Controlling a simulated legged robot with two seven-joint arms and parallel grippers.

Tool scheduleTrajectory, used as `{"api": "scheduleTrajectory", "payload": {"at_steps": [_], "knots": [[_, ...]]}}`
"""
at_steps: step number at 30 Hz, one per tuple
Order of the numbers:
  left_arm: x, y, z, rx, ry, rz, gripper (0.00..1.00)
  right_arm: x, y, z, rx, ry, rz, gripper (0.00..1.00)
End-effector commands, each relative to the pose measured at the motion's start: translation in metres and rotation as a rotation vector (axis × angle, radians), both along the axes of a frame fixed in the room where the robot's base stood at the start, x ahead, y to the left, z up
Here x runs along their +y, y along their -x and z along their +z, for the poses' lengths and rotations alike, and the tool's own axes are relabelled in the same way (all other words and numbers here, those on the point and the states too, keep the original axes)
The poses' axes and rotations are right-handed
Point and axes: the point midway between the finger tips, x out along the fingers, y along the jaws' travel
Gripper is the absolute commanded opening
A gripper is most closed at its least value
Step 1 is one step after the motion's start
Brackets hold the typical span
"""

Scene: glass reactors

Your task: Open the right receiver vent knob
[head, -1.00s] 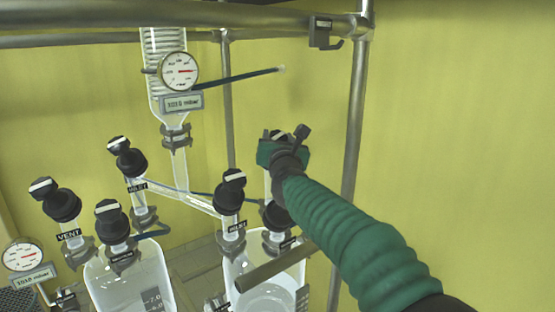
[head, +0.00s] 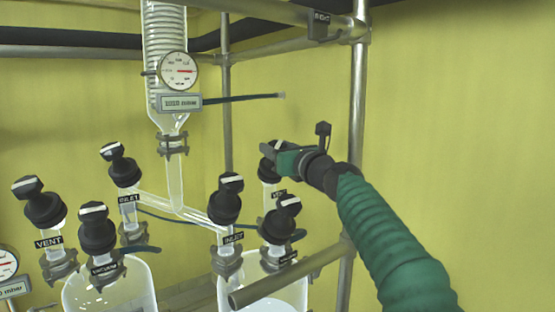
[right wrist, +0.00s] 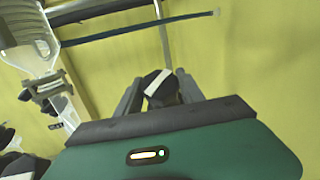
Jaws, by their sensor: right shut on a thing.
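The right receiver vent knob (head: 269,148) is a black cap with a white stripe, on a glass neck at the back of the right vessel. A partly covered label (head: 279,194) sits below it. My right gripper (head: 273,151) reaches it from the right and is shut on it. In the right wrist view, the knob (right wrist: 160,84) shows between the two grey fingers of the gripper (right wrist: 158,88), its white stripe slanted. The fingers hide part of the knob in the head view. My left gripper is not in view.
Other black knobs stand close by: an inlet knob (head: 230,194) and another knob (head: 283,216) in front. A metal bar (head: 290,275) crosses low in front. An upright post (head: 353,130) stands behind my right arm.

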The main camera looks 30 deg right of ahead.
Motion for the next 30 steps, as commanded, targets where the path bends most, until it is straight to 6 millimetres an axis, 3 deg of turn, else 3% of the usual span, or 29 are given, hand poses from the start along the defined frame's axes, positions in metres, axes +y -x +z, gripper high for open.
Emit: {"api": "scheduleTrajectory", "payload": {"at_steps": [4, 15, 30], "knots": [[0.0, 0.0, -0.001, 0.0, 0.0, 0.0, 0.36, -0.003, -0.001, -0.001, 0.01, 0.062, 0.109, 0.05], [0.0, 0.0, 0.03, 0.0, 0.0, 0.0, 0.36, -0.002, -0.001, 0.002, 0.026, 0.182, 0.322, 0.05], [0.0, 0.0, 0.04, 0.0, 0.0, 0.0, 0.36, 0.0, -0.001, -0.002, 0.032, 0.226, 0.396, 0.05]]}}
